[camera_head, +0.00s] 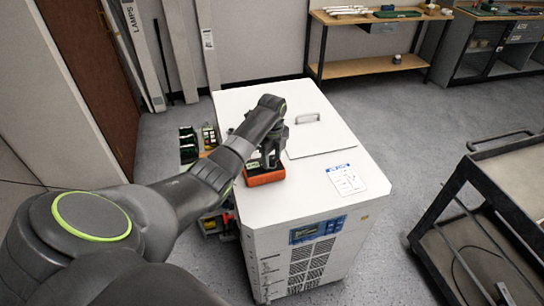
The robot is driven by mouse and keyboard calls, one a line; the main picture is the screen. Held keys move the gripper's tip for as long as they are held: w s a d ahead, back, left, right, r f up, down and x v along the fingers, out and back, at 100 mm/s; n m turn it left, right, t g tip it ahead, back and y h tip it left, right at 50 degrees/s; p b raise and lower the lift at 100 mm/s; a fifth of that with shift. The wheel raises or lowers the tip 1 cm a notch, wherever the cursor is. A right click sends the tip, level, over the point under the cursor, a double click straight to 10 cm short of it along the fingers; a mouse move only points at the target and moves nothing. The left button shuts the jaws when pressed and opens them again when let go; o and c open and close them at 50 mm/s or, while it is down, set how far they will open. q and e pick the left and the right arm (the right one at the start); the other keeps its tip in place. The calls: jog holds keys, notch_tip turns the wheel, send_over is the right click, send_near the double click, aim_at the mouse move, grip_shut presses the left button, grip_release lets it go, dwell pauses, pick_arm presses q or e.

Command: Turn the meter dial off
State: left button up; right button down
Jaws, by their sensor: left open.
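The meter (266,179) is an orange-cased box on the white cabinet top (250,203), near its left edge. My left arm comes in from the left and reaches over it. My left gripper (268,156) points down at the top of the meter and is open. The gripper and arm hide most of the meter's face, so I cannot see the dial or its setting. I cannot tell whether the fingers touch the meter. My right gripper is not in view.
The cabinet has a lid with a handle (307,118) behind the meter and a printed sheet (346,179) at right. Bins (188,146) stand left of the cabinet. A dark cart (468,225) stands at right, with a wooden shelf (375,65) behind.

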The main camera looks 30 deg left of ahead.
pick_arm(q)
grip_shut()
jog(key=shift+r, duration=0.1)
